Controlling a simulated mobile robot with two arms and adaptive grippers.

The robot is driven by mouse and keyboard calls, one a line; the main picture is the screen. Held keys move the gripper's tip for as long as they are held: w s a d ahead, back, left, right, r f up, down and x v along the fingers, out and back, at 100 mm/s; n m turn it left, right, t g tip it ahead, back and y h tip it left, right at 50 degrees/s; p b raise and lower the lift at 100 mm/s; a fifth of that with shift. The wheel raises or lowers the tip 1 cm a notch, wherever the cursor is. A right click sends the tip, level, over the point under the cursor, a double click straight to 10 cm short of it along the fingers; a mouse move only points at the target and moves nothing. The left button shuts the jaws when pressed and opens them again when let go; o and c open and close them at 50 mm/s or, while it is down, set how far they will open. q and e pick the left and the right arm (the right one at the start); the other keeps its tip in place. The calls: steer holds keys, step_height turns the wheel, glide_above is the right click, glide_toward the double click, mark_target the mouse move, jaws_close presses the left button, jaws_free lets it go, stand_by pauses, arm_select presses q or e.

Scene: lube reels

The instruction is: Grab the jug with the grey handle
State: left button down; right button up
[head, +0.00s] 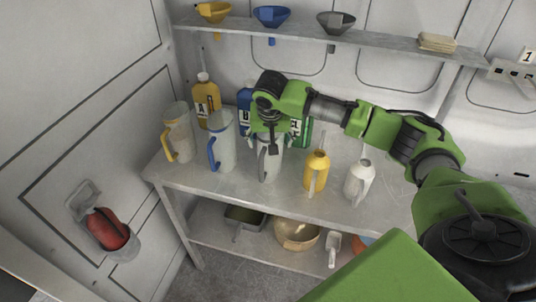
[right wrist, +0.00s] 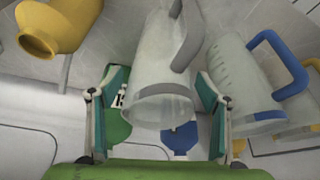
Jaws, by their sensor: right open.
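The jug with the grey handle (head: 272,167) stands upright on the metal table, a translucent body with its grey handle facing the front. In the right wrist view the jug (right wrist: 163,65) appears upside down, with its grey handle at the upper right. My right gripper (head: 268,138) is over the jug's upper part, which it and the arm partly hide. In the right wrist view its two teal-padded fingers (right wrist: 160,82) stand apart, one on each side of the jug. Contact cannot be made out. My left gripper is not in view.
The blue-handled jug (head: 222,148) stands close on the left, with the yellow-handled jug (head: 181,132) beyond it. A yellow oil can (head: 316,172) and a white can (head: 358,181) stand to the right. Bottles, including a yellow one (head: 206,100), stand behind. A shelf (head: 385,42) runs above.

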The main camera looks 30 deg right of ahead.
steer(key=shift+x, duration=1.1)
steer(key=shift+r, duration=0.1)
steer(key=c, duration=2)
steer(key=shift+o, duration=0.2)
steer(key=shift+w, duration=0.1)
